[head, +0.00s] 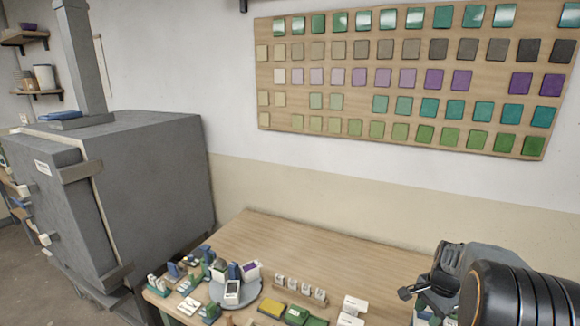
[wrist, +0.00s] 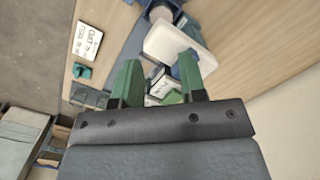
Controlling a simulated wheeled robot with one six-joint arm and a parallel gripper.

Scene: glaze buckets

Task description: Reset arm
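My gripper (head: 425,292) is at the lower right of the head view, over the right part of the wooden table (head: 300,245). In the wrist view, its two green fingers (wrist: 160,75) stand apart with a gap between them. No held object is clear in the gap. A white rounded block (wrist: 178,42) and a small dark-and-white item (wrist: 160,82) show beyond and between the fingers. Their distance from the fingertips is hard to tell.
Small blue, green and white items crowd the table's left front around a grey round plate (head: 243,304). A rack of small white pieces (head: 301,290) stands near its middle. A grey kiln-like box (head: 130,185) is at left. A board of coloured tiles (head: 400,145) hangs behind.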

